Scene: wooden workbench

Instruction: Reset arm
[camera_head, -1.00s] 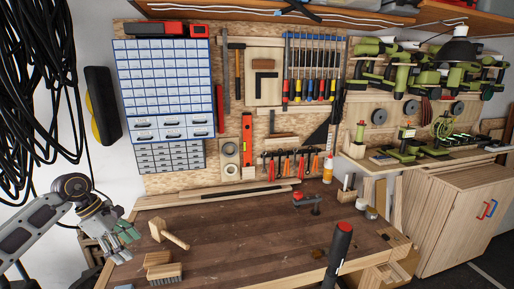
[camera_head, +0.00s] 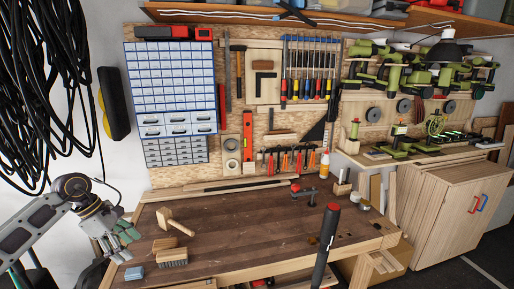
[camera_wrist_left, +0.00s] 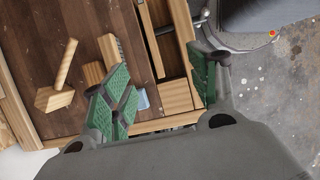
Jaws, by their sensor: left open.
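My left gripper (camera_head: 118,240) is open and empty at the left end of the wooden workbench (camera_head: 240,238). Its green-padded fingers (camera_wrist_left: 155,95) stand wide apart in the left wrist view, above the bench's edge. A wooden mallet (camera_head: 174,221) lies on the bench to the right of the gripper. A wooden brush (camera_head: 171,254) and a small blue-grey block (camera_head: 134,273) lie near the front left edge. The mallet also shows in the left wrist view (camera_wrist_left: 56,92). My right gripper is not in view.
A dark upright post with a red top (camera_head: 327,240) stands at the bench's front. A red-and-black clamp (camera_head: 303,191) is at the back. Tools and a drawer cabinet (camera_head: 172,90) hang on the wall. The bench's middle is clear.

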